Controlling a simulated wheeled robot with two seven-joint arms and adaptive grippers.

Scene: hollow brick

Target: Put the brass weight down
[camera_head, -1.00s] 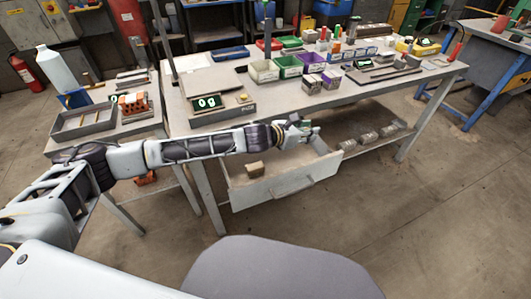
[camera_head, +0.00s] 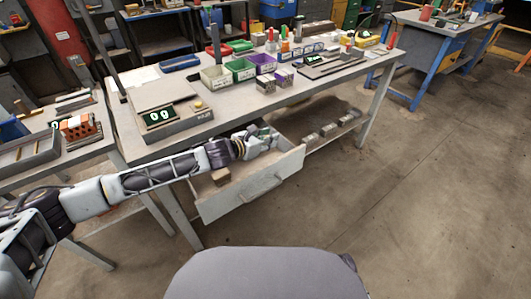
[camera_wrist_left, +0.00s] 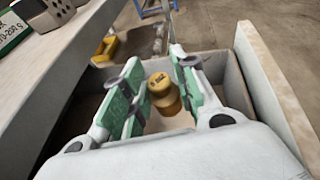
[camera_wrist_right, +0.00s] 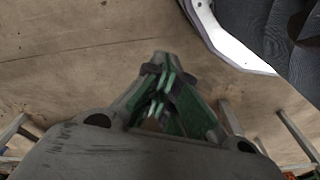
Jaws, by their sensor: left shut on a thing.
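The brass weight (camera_wrist_left: 163,92) is a small golden cylinder with a narrower neck and a marked top. In the left wrist view it stands upright between the green pads of my left gripper (camera_wrist_left: 153,88), which is shut on it. In the head view my left gripper (camera_head: 265,137) is over the far right part of the open drawer (camera_head: 250,186); the weight is hidden there. I cannot tell whether the weight touches the drawer floor. My right gripper (camera_wrist_right: 165,82) is shut, its green fingers close together over bare floor with nothing seen in them.
A brown block (camera_head: 220,176) lies in the drawer's left part. Above it, a scale (camera_head: 160,117) reading 0 g stands on the workbench (camera_head: 230,100), with open bins (camera_head: 214,77) farther back. The drawer walls stand close around my left gripper.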

